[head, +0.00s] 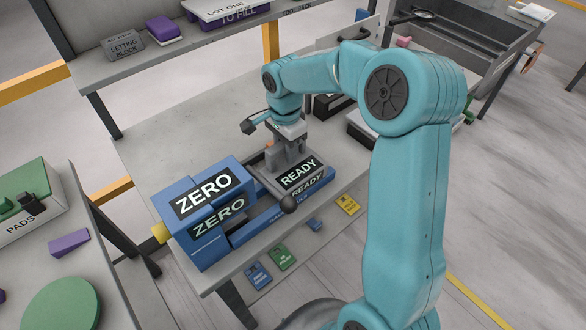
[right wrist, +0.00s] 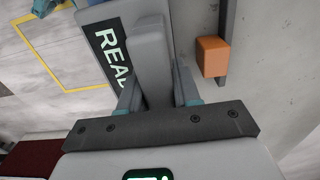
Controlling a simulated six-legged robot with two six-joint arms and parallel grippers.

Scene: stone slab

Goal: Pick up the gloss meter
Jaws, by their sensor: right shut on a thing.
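The gloss meter (head: 298,174) is a grey block with a dark READY label and an upright grey grip. It stands at a blue base beside the blue ZERO box (head: 205,192); I cannot tell whether it touches the base. My right gripper (head: 289,150) comes down on it from above and is shut on its grip. In the right wrist view, the grip of the gloss meter (right wrist: 152,50) lies between the two fingers of my right gripper (right wrist: 158,88). The gripper and arm hide part of the meter's top. My left gripper is not in view.
An orange block (right wrist: 211,57) sits close beside the meter. A shelf (head: 190,55) with a setting block (head: 124,46) runs along the back. A side table (head: 75,235) with a green disc (head: 62,305) stands at left. The grey slab (head: 165,135) is clear behind the ZERO box.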

